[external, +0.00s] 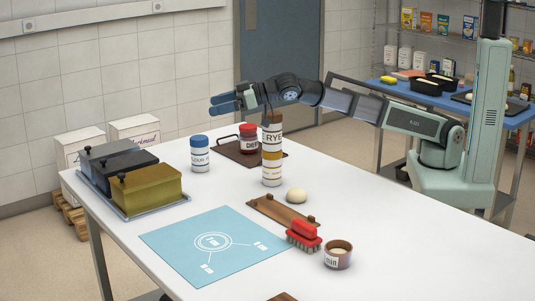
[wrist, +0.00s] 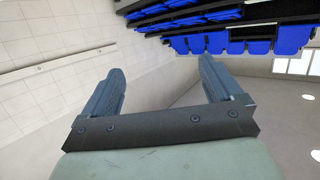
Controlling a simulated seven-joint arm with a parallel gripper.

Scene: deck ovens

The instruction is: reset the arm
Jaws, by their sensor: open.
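My gripper (external: 228,104) is raised above the white table and points to the left in the external view. Its two blue-grey fingers are apart with nothing between them. The gripper is level with the top of the tall RYE canister (external: 272,160), and my wrist is close above that canister's top. I cannot tell whether they touch.
On the table (external: 370,215) are a blue-lidded jar (external: 199,155), a red-lidded jar (external: 249,138) on a brown board, an egg-shaped ball (external: 296,195), a red brush (external: 304,233), a small tin (external: 338,256), a blue mat (external: 180,240) and lidded boxes (external: 147,193). The front right is clear.

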